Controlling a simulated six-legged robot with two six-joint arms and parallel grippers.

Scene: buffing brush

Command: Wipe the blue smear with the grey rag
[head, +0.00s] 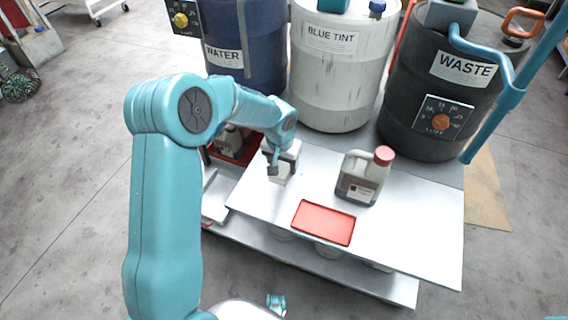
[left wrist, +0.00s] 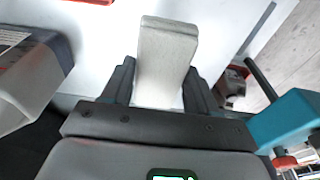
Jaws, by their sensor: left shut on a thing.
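My left gripper (head: 273,167) reaches over the left part of the white table and is shut on a pale grey block-like piece, which I take for the grey rag (head: 281,177). In the left wrist view the rag (left wrist: 167,45) sticks out between the two dark fingers of the left gripper (left wrist: 160,75). Whether the rag touches the table top is unclear. I see no blue smear in either view; the gripper and arm hide part of the table.
The white table (head: 420,225) holds a red tray (head: 323,222) and a red-capped jug (head: 363,177) right of the gripper. WATER (head: 245,50), BLUE TINT (head: 330,75) and WASTE (head: 430,110) drums stand behind. Another jug (head: 231,140) sits in a red container to the left.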

